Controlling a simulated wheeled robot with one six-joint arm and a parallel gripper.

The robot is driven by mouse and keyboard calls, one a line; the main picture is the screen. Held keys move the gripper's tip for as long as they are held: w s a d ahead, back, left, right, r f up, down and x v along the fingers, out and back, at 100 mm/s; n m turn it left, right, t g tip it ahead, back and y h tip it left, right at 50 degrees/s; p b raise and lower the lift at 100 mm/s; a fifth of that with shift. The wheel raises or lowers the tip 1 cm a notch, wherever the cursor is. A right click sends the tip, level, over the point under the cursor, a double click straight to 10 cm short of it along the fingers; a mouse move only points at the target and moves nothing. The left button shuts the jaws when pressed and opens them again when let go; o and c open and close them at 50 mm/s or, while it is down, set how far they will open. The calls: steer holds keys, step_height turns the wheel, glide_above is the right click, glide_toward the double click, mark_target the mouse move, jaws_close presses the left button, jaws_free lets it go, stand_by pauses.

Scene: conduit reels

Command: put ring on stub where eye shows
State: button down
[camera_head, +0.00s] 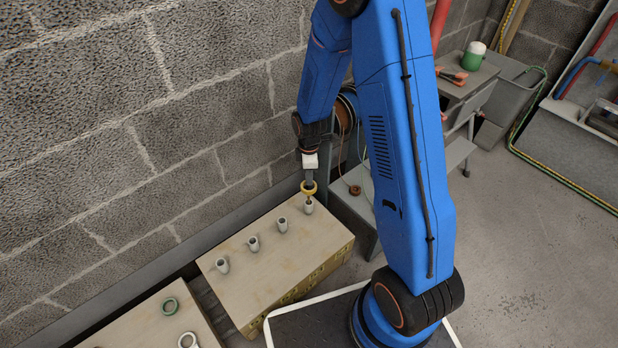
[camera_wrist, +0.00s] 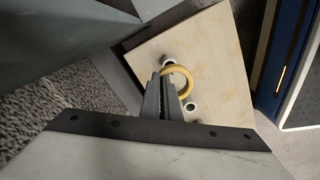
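My gripper (camera_head: 309,176) points down and is shut on a yellow ring (camera_head: 308,188), which it grips by one edge. The wrist view shows the ring (camera_wrist: 188,73) beyond the fingertips (camera_wrist: 166,90). Several short pale stubs stand in a row on a wooden box. The ring hangs over or just above the stub at the right end (camera_head: 309,208); I cannot tell whether it touches. Something small and brown shows at that stub's top; I cannot make out an eye. The other stubs (camera_head: 282,225), (camera_head: 253,243), (camera_head: 222,265) have no ring on them.
The wooden box (camera_head: 300,276) stands along a block wall. A second box at lower left bears a green ring (camera_head: 170,306) and a pale ring (camera_head: 188,340). A small brown ring (camera_head: 355,190) lies on a grey surface right of the stubs. Open floor lies at right.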

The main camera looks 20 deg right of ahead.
step_height(320, 180, down, 9)
stand_by(4.2)
stand_by(0.6)
steer(key=c, duration=1.9)
jaws_free()
steer(key=shift+s+f, duration=0.1)
steer(key=shift+c, duration=0.2)
steer(key=shift+s, duration=0.25)
steer(key=c, duration=0.3)
steer(key=shift+c, duration=0.2)
